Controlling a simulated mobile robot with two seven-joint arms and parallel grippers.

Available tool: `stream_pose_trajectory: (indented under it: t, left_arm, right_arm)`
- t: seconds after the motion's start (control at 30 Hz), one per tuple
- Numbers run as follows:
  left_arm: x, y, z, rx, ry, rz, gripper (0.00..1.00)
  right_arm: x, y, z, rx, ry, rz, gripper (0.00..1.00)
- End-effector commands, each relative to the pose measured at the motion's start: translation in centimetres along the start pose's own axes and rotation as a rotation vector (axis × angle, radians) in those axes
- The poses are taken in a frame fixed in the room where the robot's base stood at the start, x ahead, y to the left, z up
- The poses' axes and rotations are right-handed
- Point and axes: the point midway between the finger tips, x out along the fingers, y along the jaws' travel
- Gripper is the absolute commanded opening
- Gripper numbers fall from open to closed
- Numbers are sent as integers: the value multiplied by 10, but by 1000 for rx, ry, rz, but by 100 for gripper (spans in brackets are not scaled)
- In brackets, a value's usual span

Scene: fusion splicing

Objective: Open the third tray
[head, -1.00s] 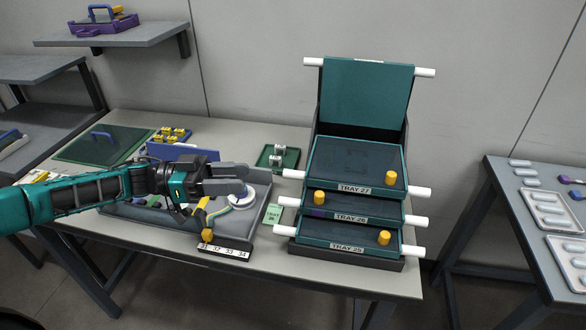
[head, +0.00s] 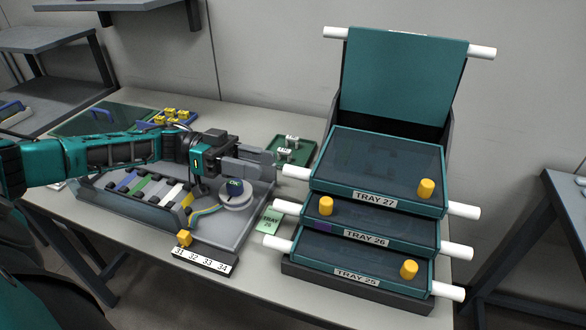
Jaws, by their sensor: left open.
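A stepped stack of teal trays stands on the right of the table. TRAY 27 (head: 378,172) is uppermost of the lying trays, TRAY 26 (head: 375,229) is below it, and TRAY 25 (head: 350,262) is at the bottom. Each has a yellow knob and white rod ends at its sides. Another teal tray (head: 402,80) is swung up against the back, its label mostly hidden. My left gripper (head: 272,164) is open and empty, with its fingers pointing right, just left of TRAY 27's left white rod end (head: 296,172). My right gripper is out of view.
A green tag (head: 270,221), a small green holder (head: 305,150) and a number strip (head: 204,261) are nearby. Another table stands at right.

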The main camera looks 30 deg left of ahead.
Motion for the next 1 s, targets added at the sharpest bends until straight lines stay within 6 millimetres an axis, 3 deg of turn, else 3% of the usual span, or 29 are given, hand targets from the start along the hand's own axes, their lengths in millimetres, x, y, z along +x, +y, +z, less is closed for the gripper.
stream_pose_trajectory:
  t: [0.2,0.4,0.8,1.0]
  left_arm:
    - [45,0,-1,2,2,4,48]
    - [68,0,-1,3,1,1,48]
    - [74,0,0,1,0,-1,48]
    - [74,0,0,1,0,-1,28]
  right_arm:
    - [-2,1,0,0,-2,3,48]
    - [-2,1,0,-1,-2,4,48]
    - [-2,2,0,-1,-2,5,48]
    - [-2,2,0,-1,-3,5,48]
